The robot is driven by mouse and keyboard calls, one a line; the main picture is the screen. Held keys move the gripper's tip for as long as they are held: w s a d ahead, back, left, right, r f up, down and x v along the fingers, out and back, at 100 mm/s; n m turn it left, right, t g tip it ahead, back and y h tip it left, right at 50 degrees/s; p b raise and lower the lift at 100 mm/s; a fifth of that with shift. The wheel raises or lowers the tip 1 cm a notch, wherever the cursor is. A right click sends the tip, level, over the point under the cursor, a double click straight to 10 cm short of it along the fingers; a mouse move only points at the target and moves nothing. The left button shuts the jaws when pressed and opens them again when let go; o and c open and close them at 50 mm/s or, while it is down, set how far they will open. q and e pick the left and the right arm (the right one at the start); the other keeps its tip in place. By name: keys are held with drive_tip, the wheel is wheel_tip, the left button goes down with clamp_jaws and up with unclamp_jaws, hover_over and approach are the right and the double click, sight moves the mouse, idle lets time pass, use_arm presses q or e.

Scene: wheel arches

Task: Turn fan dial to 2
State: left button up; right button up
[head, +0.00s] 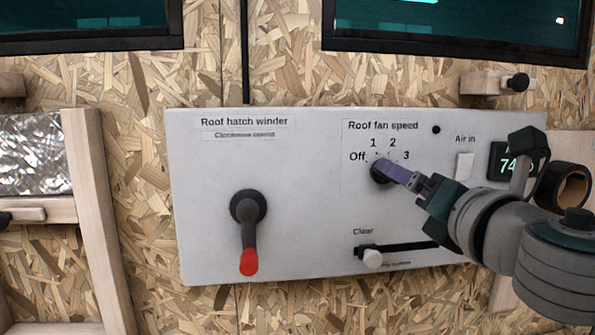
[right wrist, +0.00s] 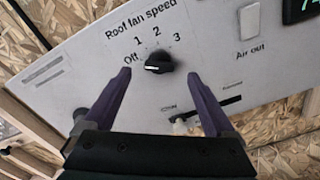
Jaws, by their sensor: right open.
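The black fan dial (head: 378,176) is on the white panel under the "Roof fan speed" label, with Off, 1, 2 and 3 printed around it. In the head view my right gripper (head: 391,168) partly hides it. In the right wrist view the dial (right wrist: 160,61) shows whole, and its white mark points left, towards Off. The two purple fingers of my right gripper (right wrist: 158,75) are spread, one on each side of the dial, with a gap on both sides. How far the fingertips are from the panel is hard to tell. My left gripper is not in view.
The panel (head: 310,235) also bears a hatch crank (head: 249,232) with a red handle at left, a slider (head: 372,258) below the dial, a white rocker switch (head: 465,166) and a numeric display (head: 505,162) to the right. A black-lined ring (head: 572,187) is at far right.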

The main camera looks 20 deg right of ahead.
sight(379, 177)
drive_tip(key=x, duration=0.5)
drive_tip(key=shift+w, duration=0.35)
drive_tip(key=c, duration=1.4)
